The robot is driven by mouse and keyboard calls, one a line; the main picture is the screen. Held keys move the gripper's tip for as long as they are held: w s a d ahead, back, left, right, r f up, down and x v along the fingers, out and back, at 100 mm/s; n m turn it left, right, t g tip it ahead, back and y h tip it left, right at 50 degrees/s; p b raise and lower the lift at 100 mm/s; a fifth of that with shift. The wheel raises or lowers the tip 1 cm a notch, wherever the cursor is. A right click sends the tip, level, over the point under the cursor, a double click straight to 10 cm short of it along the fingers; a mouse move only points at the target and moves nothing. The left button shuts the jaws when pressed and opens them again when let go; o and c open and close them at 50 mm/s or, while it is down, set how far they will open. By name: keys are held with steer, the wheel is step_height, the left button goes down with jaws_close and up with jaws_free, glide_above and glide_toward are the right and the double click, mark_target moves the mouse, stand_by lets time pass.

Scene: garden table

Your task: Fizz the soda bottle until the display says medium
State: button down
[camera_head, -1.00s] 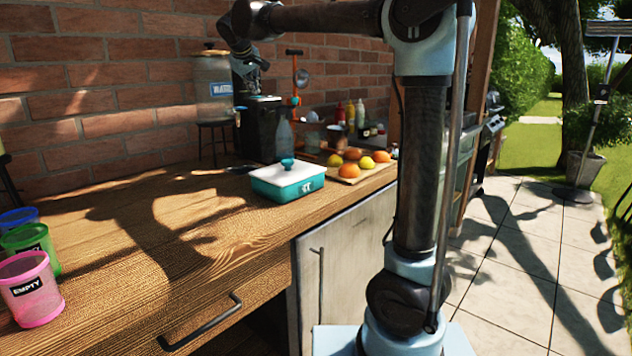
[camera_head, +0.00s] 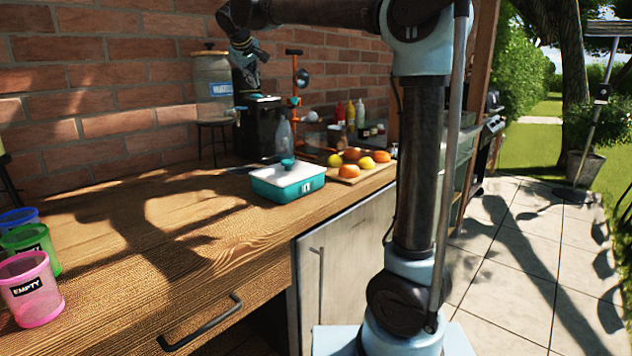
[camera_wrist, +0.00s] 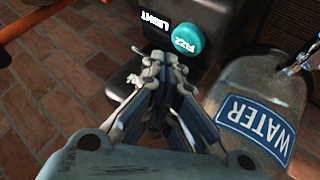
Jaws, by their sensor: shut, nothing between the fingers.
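The black soda machine (camera_head: 262,135) stands at the back of the wooden counter. In the wrist view its top carries a round teal FIZZ button (camera_wrist: 189,38) and a small black display (camera_wrist: 164,22) that reads LIGHT, upside down. A clear bottle (camera_head: 284,138) stands at the machine's front right in the head view. My gripper (camera_head: 250,86) is above the machine's top. In the wrist view my gripper (camera_wrist: 165,62) is shut and empty, its tips just below the button in the picture. I cannot tell whether they touch it.
A WATER dispenser (camera_head: 214,88) on a stand is left of the machine. A teal box with a white lid (camera_head: 288,182) and a board of fruit (camera_head: 350,172) are in front and right. Coloured cups (camera_head: 32,290) stand at the left. The brick wall is close behind.

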steer(key=shift+r, duration=2.2)
steer(key=shift+w+f, duration=0.1)
steer(key=shift+f, duration=2.95)
